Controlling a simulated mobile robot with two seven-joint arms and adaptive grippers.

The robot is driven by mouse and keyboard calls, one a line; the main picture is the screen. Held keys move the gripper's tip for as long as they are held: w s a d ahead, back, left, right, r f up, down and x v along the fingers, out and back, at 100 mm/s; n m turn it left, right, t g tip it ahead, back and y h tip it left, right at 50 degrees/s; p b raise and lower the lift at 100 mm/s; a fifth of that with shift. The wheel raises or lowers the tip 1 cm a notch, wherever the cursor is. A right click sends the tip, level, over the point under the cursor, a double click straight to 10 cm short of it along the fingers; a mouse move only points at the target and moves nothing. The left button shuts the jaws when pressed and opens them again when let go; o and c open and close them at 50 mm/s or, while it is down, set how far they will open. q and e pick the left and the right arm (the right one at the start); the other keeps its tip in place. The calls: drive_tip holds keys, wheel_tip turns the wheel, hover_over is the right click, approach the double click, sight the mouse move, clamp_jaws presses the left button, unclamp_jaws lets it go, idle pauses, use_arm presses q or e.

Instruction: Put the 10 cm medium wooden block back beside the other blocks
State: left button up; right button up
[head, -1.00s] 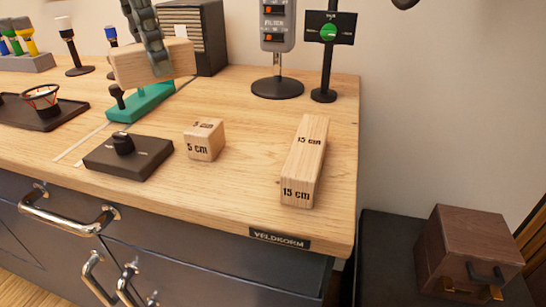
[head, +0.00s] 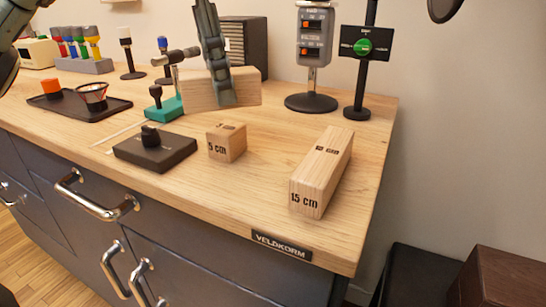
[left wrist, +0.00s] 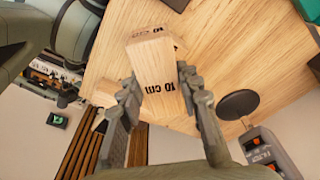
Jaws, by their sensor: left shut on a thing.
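My left gripper (head: 222,98) is shut on the 10 cm wooden block (head: 197,90) and holds it above the table, over the teal stand. In the left wrist view the block (left wrist: 150,65) shows its "10 cm" marking between the two fingers (left wrist: 160,98). The small 5 cm block (head: 227,142) stands on the table in front of the held block. The long 15 cm block (head: 322,172) lies to its right, near the right table edge, with a bare gap between them. My right gripper is not in view.
A dark knob box (head: 155,150) sits left of the 5 cm block. A switch stand (head: 311,102) and a green-button stand (head: 358,112) rise at the back right. A dark tray (head: 80,104) with a wire basket (head: 93,95) lies at left. The table (head: 265,160) is bare between the blocks.

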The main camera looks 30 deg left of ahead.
sight(276, 165)
use_arm(q)
drive_tip(key=shift+w+d+f+b, duration=0.25)
drive_tip(key=shift+d+f+b, duration=0.2)
drive_tip(key=shift+d+f, duration=0.5)
drive_tip(key=d, duration=0.1)
drive_tip(key=d+f, duration=0.1)
drive_tip(key=w+d, duration=0.1)
drive_tip(key=d, duration=0.1)
drive_tip(key=shift+f, duration=0.3)
drive_tip(key=shift+w+d+f, duration=0.1)
drive_tip(key=shift+d+f, duration=0.15)
drive_tip(key=shift+d, duration=0.15)
drive_tip(key=shift+f+b, duration=0.4)
drive_tip(key=shift+f, duration=1.6)
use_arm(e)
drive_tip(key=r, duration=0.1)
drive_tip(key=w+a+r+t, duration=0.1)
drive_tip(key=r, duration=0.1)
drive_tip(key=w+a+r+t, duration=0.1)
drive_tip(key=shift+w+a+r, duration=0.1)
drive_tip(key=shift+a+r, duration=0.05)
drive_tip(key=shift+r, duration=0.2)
